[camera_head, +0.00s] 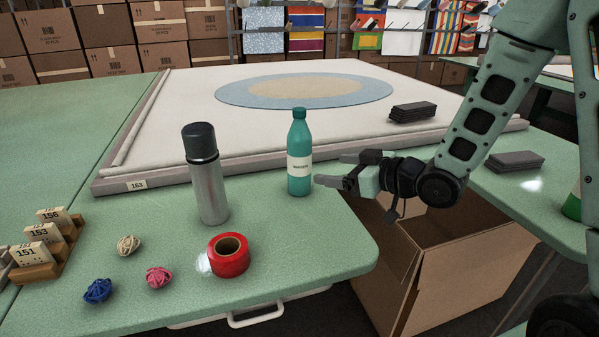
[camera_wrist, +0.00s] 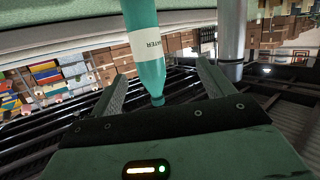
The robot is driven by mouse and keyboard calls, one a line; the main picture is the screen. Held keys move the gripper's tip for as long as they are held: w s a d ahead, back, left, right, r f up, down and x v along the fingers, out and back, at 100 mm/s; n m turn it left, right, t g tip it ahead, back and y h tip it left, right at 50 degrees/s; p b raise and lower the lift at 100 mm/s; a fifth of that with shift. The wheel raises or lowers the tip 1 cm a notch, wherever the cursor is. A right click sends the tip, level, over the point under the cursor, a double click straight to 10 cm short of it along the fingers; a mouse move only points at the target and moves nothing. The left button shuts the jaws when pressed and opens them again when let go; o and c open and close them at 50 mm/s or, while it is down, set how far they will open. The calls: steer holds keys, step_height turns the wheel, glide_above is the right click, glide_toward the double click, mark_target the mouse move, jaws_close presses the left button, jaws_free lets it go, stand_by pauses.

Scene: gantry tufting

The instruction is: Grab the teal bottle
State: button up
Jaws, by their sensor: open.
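The teal bottle (camera_head: 299,150) stands upright on the green table, by the front edge of the framed white panel. It has a white label and a teal cap. My gripper (camera_head: 338,172) is just to its right in the head view, roughly level with the label, with its fingers pointing left toward it. In the wrist view the bottle (camera_wrist: 147,45) appears upside down, its neck and cap between the two open fingers (camera_wrist: 160,90) in the picture. I cannot tell the exact depth between fingers and bottle. The jaws hold nothing.
A silver flask (camera_head: 207,180) with a black lid stands left of the bottle. A red tape roll (camera_head: 229,257) and small yarn balls (camera_head: 159,277) lie in front. An open cardboard box (camera_head: 440,285) is below the table's right edge. Dark blocks (camera_head: 413,112) lie on the panel.

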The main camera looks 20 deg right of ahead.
mark_target(293, 142)
steer(key=w+a+t, duration=0.1)
steer(key=w+a, duration=0.1)
steer(key=w, duration=0.2)
steer(key=w+a+y, duration=0.1)
steer(key=w+a, duration=0.1)
steer(key=w, duration=0.3)
steer(key=w+a+t, duration=0.1)
steer(key=w+a, duration=0.1)
steer(key=w, duration=0.3)
steer(key=shift+r+t+y+p, duration=0.3)
steer(key=shift+r, duration=0.05)
steer(key=c, duration=1.5)
